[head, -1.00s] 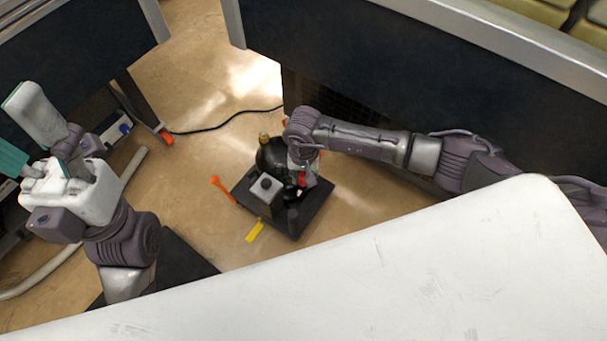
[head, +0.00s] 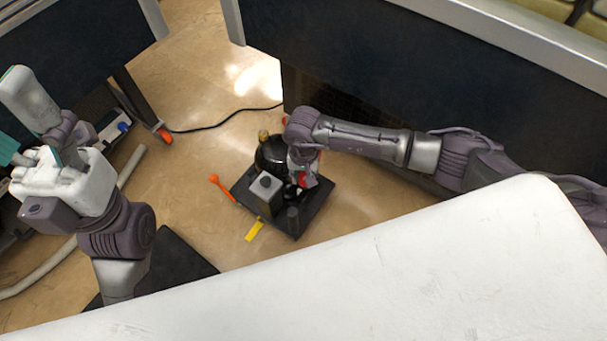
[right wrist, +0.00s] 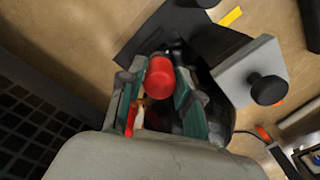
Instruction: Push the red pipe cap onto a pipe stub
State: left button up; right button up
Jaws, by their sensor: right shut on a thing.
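The red pipe cap (right wrist: 160,77) is between the green-padded fingers of my right gripper (right wrist: 158,88) in the right wrist view. A small part of the cap (head: 310,180) also shows in the head view, low at the right side of the black vacuum pump (head: 270,154). My right gripper is shut on the cap. Which pipe stub lies under the cap, and whether the cap touches it, is hidden. A brass-coloured stub (head: 263,135) stands up at the pump's back left. My left gripper (head: 22,130) is raised at the far left, its fingers apart and empty.
The pump stands on a dark base plate (head: 318,206) on the tan floor. A grey box (head: 263,197) stands at its front. An orange tool (head: 221,187) and a yellow piece (head: 254,230) lie beside the plate. A dark cabinet (head: 345,50) stands close behind.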

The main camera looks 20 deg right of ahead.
dwell(0.3)
jog(key=o, duration=0.8)
